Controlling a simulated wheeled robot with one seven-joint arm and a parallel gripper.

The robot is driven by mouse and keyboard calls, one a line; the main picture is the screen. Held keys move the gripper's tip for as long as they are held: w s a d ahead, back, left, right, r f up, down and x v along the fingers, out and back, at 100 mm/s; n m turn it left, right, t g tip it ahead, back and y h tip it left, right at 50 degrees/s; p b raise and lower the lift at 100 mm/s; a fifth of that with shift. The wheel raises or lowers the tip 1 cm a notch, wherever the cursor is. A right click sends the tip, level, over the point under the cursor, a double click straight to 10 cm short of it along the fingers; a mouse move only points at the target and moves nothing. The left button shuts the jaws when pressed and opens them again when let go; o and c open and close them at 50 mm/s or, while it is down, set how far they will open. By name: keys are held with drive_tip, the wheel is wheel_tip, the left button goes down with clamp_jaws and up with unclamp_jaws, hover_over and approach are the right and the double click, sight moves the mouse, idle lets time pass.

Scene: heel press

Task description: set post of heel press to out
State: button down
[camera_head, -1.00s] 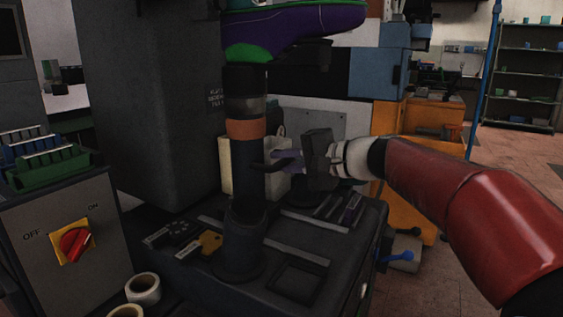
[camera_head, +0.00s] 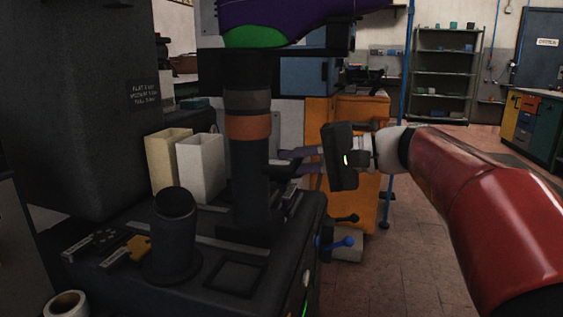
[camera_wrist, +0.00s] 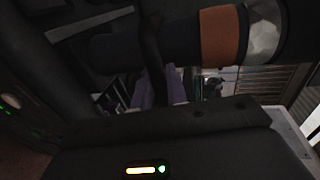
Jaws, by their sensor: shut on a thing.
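The post (camera_head: 250,180) of the heel press is an upright black column with a grey band and an orange band. It stands on the dark bench, to the right of a short black stub (camera_head: 172,235). A purple shoe with a green heel (camera_head: 255,36) sits on its top. My gripper (camera_head: 286,161) is at the post's right side, with its purple fingers shut on a dark handle that sticks out from the post. In the wrist view the dark handle (camera_wrist: 152,50) runs between the fingers (camera_wrist: 160,88), and the orange band shows behind. The exact grip is partly hidden.
A cream bin (camera_head: 168,160) and a white bin (camera_head: 201,168) stand behind the stub. An orange cabinet (camera_head: 362,120) stands behind. Open floor lies to the right.

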drive_tip(key=shift+d+f, duration=0.15)
drive_tip(key=shift+d, duration=0.05)
drive_tip(key=c, duration=1.5)
unclamp_jaws()
drive_tip(key=shift+s+d, duration=0.1)
drive_tip(key=v, duration=0.7)
drive_tip(key=shift+s+d+p, duration=0.15)
drive_tip(key=shift+d+p, duration=0.2)
